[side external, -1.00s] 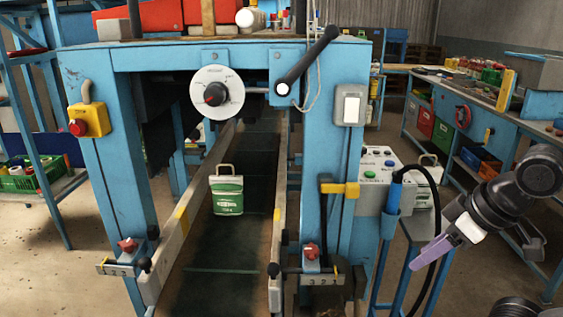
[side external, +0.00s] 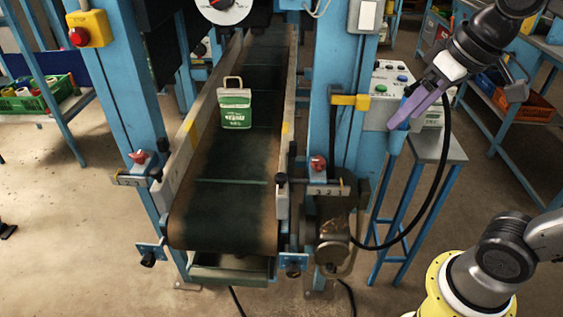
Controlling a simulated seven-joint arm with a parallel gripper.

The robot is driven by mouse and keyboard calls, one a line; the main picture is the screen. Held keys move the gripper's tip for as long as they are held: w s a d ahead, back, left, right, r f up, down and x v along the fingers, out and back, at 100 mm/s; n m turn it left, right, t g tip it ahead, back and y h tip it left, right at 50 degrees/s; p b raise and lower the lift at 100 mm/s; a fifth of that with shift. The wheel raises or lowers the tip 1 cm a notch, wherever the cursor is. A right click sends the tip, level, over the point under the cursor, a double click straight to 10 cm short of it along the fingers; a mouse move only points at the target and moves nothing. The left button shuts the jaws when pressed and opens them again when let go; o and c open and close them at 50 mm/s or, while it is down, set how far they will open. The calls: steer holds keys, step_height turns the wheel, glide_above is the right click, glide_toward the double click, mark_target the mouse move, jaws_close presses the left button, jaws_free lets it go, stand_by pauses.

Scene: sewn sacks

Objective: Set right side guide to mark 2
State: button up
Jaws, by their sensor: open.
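The right side guide (side external: 286,150) is a pale rail along the right edge of the dark conveyor belt (side external: 223,215), with a black-knobbed end at the front. Beside it is a scale plate (side external: 328,190) with small numbers. A red clamp knob (side external: 317,163) stands just above the plate. Which mark the guide sits at is too small to tell. My gripper (side external: 396,122), with purple fingers, is open and empty. It is right of the blue post and overlaps the control box area in the picture, apart from the guide and knob.
A green and white sack (side external: 235,108) stands on the belt. The left guide (side external: 183,145) has its own red knob (side external: 138,157). A yellow bracket (side external: 350,101) juts from the right post. A black cable (side external: 440,190) hangs by the blue stand (side external: 447,150).

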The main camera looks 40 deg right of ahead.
steer(key=w+a+r+g, duration=0.1)
steer(key=w+r, duration=0.1)
steer(key=w, duration=0.4)
steer(key=n+g, duration=0.1)
steer(key=g, duration=0.3)
glide_above(280, 175)
step_height(280, 175, down, 14)
step_height(280, 175, down, 12)
steer(key=shift+d+f, duration=0.1)
steer(key=shift+f, duration=0.05)
steer(key=shift+c, duration=0.4)
jaws_close()
